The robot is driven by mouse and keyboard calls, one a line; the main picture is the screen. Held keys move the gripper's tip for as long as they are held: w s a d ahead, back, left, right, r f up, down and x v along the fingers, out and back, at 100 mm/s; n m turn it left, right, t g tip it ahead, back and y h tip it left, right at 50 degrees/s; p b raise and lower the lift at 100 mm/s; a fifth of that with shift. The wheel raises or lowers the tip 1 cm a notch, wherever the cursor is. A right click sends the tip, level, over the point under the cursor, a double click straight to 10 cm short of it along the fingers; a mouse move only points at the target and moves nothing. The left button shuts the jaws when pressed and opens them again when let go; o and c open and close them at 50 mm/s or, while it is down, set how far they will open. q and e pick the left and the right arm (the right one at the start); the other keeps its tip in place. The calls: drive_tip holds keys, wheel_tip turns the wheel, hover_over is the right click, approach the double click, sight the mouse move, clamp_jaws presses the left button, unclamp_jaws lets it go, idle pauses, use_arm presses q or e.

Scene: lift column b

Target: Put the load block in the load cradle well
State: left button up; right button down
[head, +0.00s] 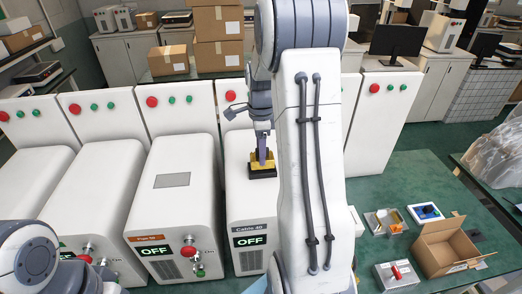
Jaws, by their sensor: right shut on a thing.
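My right gripper (262,153) points down over the top of the white cabinet (240,190) with the orange-free label, left of my raised arm. It is shut on a yellow block, which I take to be the load block (255,160). A dark piece (263,173) shows directly under the yellow. I cannot tell whether it is the load cradle or the block's lower part, nor whether the block is seated or held just above. The well itself is hidden. My left arm shows at the lower left, but its gripper is outside the view.
White cabinets with "OFF" displays (158,250) stand in a row at the left. On the green table at right are an open cardboard box (450,245), a box with a red handle (396,274) and a small parts tray (386,221). My right arm hides the middle.

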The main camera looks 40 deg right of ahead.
drive_tip(key=shift+f+b, duration=0.8)
drive_tip(key=shift+f, duration=0.55)
drive_tip(key=shift+c, duration=0.9)
unclamp_jaws()
drive_tip(key=shift+r, duration=0.4)
wheel_tip(320, 180, up, 10)
drive_tip(key=shift+f+b, duration=0.15)
drive_tip(key=shift+b, duration=1.1)
